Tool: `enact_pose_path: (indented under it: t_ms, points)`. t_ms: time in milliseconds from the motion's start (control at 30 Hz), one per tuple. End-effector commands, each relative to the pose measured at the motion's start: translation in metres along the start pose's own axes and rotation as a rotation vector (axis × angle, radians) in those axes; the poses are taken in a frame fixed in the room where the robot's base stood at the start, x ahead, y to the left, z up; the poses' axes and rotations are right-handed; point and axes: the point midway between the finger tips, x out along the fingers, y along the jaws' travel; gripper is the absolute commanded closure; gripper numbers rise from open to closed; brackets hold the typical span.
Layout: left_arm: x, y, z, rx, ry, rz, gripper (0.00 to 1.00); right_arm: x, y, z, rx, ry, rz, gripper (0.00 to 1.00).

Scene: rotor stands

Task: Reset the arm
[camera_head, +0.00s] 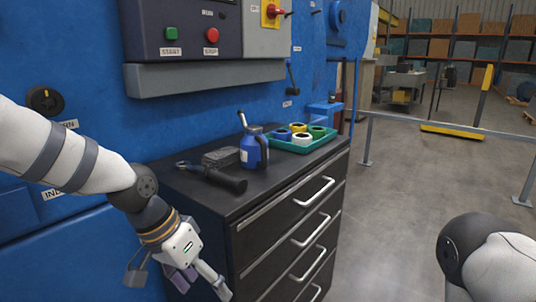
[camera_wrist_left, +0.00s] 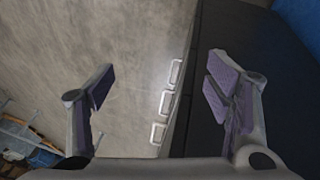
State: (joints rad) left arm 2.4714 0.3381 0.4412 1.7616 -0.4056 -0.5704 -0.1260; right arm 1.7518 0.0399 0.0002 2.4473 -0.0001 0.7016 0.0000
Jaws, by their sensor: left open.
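My left arm comes in from the left in the head view. Its gripper (camera_head: 202,284) hangs low in front of the black drawer cabinet (camera_head: 288,222), below the cabinet top, with its fingers pointing down. In the left wrist view the gripper (camera_wrist_left: 160,84) is open and empty, its two purple-padded fingers wide apart. Between them show the grey floor and the cabinet's drawer handles (camera_wrist_left: 166,102). My right arm shows only as a rounded link at the lower right of the head view; its gripper is out of view.
On the cabinet top are a blue bottle (camera_head: 253,150), a black flashlight-like tool (camera_head: 224,178) and a green tray (camera_head: 304,146) with several colored rings. A blue machine with a control panel (camera_head: 190,34) stands behind. A grey railing (camera_head: 440,124) crosses the right; the floor before it is clear.

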Motion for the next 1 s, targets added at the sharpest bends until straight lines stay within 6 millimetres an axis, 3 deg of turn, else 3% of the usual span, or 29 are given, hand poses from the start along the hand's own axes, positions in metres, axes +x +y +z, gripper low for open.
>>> enact_pose_path:
  t_ms: [33, 100, 167, 233, 300, 400, 500, 633, 1000]
  points:
    - [0.039, 0.006, 0.032, -0.053, -0.044, 0.026, 0.27, 0.000, 0.000, 0.001, 0.000, -0.003, 0.000, 1.00]
    - [0.088, 0.013, 0.079, -0.147, -0.085, 0.045, 0.27, 0.000, 0.000, 0.002, 0.000, -0.004, 0.000, 1.00]
    - [0.123, 0.019, 0.128, -0.234, -0.124, 0.044, 0.27, 0.000, 0.000, 0.002, 0.000, -0.005, 0.000, 1.00]
    - [0.153, 0.025, 0.190, -0.337, -0.172, 0.017, 0.27, -0.001, 0.000, 0.002, 0.000, -0.006, 0.000, 1.00]
    - [0.169, 0.029, 0.253, -0.429, -0.219, -0.035, 0.27, -0.001, 0.000, 0.002, 0.000, -0.005, 0.000, 1.00]
    - [0.170, 0.032, 0.330, -0.515, -0.275, -0.130, 0.27, -0.001, 0.000, 0.002, 0.000, -0.004, 0.000, 1.00]
    - [0.160, 0.031, 0.378, -0.554, -0.310, -0.213, 0.27, -0.001, 0.000, 0.002, 0.000, -0.004, 0.000, 1.00]
    - [0.151, 0.029, 0.402, -0.567, -0.324, -0.264, 0.27, -0.001, 0.000, 0.002, 0.000, -0.004, 0.000, 1.00]
    - [0.150, 0.029, 0.403, -0.567, -0.324, -0.267, 0.27, -0.001, 0.000, 0.002, 0.000, -0.004, 0.000, 1.00]
